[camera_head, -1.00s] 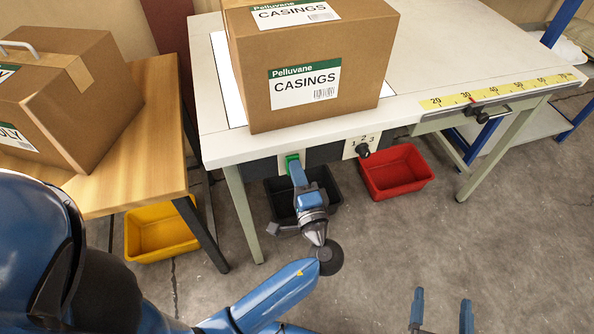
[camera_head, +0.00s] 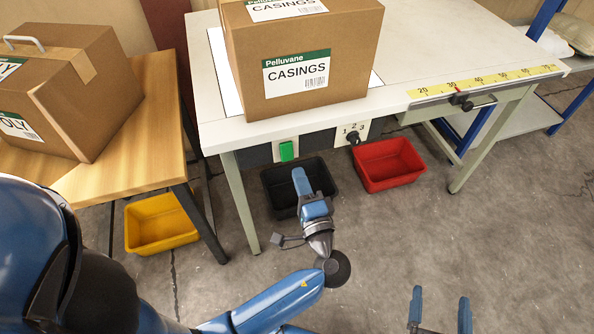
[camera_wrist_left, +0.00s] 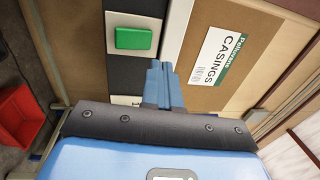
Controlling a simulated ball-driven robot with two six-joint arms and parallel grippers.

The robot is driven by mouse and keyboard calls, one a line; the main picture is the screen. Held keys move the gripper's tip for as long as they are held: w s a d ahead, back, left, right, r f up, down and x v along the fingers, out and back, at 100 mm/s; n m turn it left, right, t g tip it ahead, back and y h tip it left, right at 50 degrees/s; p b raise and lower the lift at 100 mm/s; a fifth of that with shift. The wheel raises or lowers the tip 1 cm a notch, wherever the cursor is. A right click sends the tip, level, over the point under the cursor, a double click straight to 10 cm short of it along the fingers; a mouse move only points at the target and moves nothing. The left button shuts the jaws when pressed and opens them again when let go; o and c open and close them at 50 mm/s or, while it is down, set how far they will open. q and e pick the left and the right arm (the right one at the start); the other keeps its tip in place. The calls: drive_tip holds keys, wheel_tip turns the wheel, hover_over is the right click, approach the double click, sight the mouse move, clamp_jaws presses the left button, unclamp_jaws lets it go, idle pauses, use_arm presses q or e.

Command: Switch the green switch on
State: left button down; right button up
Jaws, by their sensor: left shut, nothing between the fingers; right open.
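The green switch (camera_head: 286,151) sits on a pale plate on the dark front panel under the white table's edge. It shows fully and unlit in the head view; whether it is on I cannot tell. It also shows in the left wrist view (camera_wrist_left: 133,38), up and left of the fingertips. My left gripper (camera_head: 299,172) is shut and empty, a little below and in front of the switch, apart from it in the head view. Its closed fingers show in the left wrist view (camera_wrist_left: 159,68). My right gripper (camera_head: 440,293) is open and empty at the bottom right.
A Casings box (camera_head: 352,60) stands on the white table (camera_head: 420,55). A numbered knob (camera_head: 354,138) is right of the switch. Black (camera_head: 275,188), red (camera_head: 390,165) and yellow (camera_head: 160,224) bins lie below. A wooden table (camera_head: 110,181) with another box (camera_head: 95,85) is at left.

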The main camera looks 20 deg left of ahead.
use_arm(q)
drive_tip(key=shift+s+d+r, duration=0.2)
drive_tip(key=shift+s+d, duration=0.35)
drive_tip(key=shift+s, duration=0.25)
drive_tip(key=shift+s+d+r, duration=0.2)
drive_tip(key=shift+s+d, duration=0.3)
drive_tip(key=shift+s, duration=0.3)
drive_tip(key=shift+s+d+r, duration=0.2)
drive_tip(key=shift+s+d, duration=0.35)
drive_tip(key=shift+s, duration=0.25)
